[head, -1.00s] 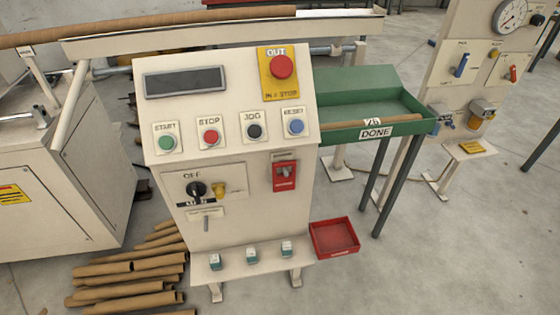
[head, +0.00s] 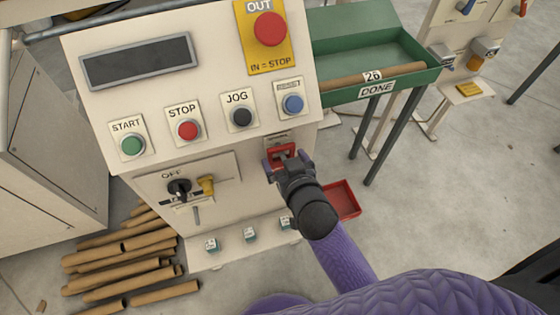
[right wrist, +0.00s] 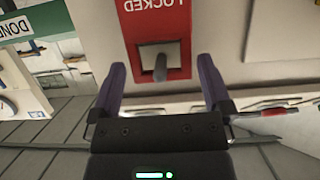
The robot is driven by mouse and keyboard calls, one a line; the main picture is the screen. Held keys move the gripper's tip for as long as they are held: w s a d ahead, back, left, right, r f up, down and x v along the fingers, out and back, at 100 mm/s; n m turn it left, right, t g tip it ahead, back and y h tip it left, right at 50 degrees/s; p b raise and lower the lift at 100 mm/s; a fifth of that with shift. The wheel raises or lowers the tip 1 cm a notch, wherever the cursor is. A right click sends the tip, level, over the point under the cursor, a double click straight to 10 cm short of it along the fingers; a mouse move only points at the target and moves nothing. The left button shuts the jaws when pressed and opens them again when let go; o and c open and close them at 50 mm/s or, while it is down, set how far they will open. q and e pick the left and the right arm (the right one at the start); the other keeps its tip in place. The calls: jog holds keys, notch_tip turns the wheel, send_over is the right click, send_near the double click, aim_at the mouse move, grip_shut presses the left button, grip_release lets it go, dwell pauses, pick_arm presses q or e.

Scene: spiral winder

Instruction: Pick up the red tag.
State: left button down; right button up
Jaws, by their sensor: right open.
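The red tag (head: 281,150) hangs on the front of the cream control panel, below the reset button. In the right wrist view the tag (right wrist: 156,22) shows upside-down "LOCKED" lettering and a grey square with a small peg. My right gripper (head: 286,163) is at the tag in the head view and covers its lower part. In the right wrist view its two fingers (right wrist: 160,66) are apart, one to each side of the tag, with nothing held. I cannot tell how deep the fingers reach. My left gripper is out of view.
The control panel (head: 100,180) has start, stop, jog and reset buttons above and a low shelf with small blocks below. A red tray (head: 346,203) lies on the floor at right. Cardboard tubes (head: 120,262) lie at left. A green DONE trough (head: 420,72) stands at right.

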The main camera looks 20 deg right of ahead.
jog(key=shift+x, duration=0.9)
jog(key=shift+w+f, duration=0.15)
jog(key=shift+w, duration=0.05)
jog(key=c, duration=0.7)
jog(key=shift+c, duration=1.3)
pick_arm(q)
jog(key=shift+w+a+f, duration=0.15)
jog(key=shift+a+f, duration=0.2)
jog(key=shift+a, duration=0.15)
